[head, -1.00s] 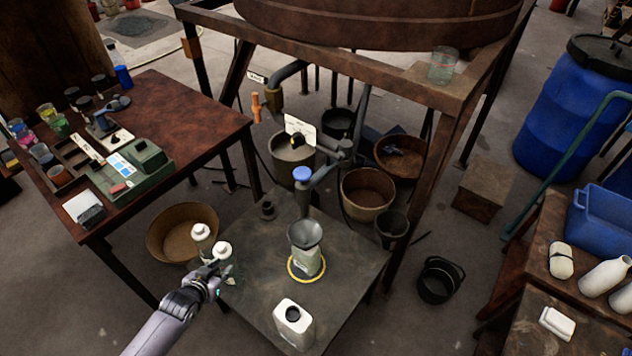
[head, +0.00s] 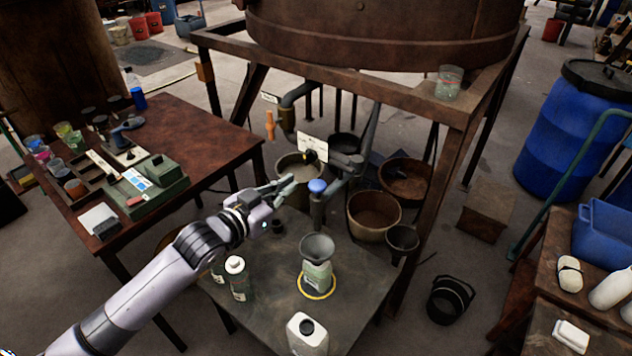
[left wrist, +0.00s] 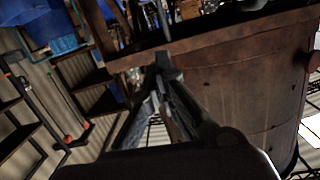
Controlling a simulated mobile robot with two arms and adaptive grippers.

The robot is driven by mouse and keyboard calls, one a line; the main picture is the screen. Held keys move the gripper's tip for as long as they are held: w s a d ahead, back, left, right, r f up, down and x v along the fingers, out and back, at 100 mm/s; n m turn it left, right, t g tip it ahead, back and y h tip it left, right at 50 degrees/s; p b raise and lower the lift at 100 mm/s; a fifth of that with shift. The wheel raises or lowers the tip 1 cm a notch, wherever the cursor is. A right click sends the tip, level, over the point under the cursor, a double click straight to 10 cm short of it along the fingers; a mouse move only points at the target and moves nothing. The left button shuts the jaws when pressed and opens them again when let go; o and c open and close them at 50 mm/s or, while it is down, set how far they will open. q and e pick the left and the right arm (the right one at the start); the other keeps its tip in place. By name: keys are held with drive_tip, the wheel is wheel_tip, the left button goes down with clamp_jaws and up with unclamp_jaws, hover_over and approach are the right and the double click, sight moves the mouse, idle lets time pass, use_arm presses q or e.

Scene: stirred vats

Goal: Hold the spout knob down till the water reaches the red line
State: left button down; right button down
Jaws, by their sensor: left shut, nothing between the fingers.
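The blue spout knob (head: 317,186) tops the grey spout pipe in the head view. Below it, a grey funnel (head: 317,247) sits in a bottle (head: 317,275) inside a yellow ring (head: 317,294) on the low table. No water level or red line can be made out on the bottle. My left gripper (head: 288,184) is shut and empty, just left of the knob, and appears apart from it. In the left wrist view its fingers (left wrist: 164,62) are together, with the brown vat (left wrist: 240,80) beyond. My right gripper is out of view.
A white-capped bottle (head: 237,278) stands under my left arm, partly hiding another. A white bottle (head: 307,334) stands at the table's front. A white sign (head: 313,149) and an orange-handled valve (head: 270,125) are behind the knob. The vat's frame (head: 430,100) stands overhead.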

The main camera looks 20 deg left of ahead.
use_arm(q)
drive_tip(key=p, duration=0.2)
hover_over(314, 181)
drive_tip(key=s+d, duration=0.1)
drive_tip(key=s, duration=0.3)
drive_tip(key=f, duration=0.1)
drive_tip(key=shift+w+f, duration=0.2)
drive_tip(key=shift+f, duration=0.95)
drive_tip(key=shift+w+f, duration=0.15)
drive_tip(key=shift+f, duration=1)
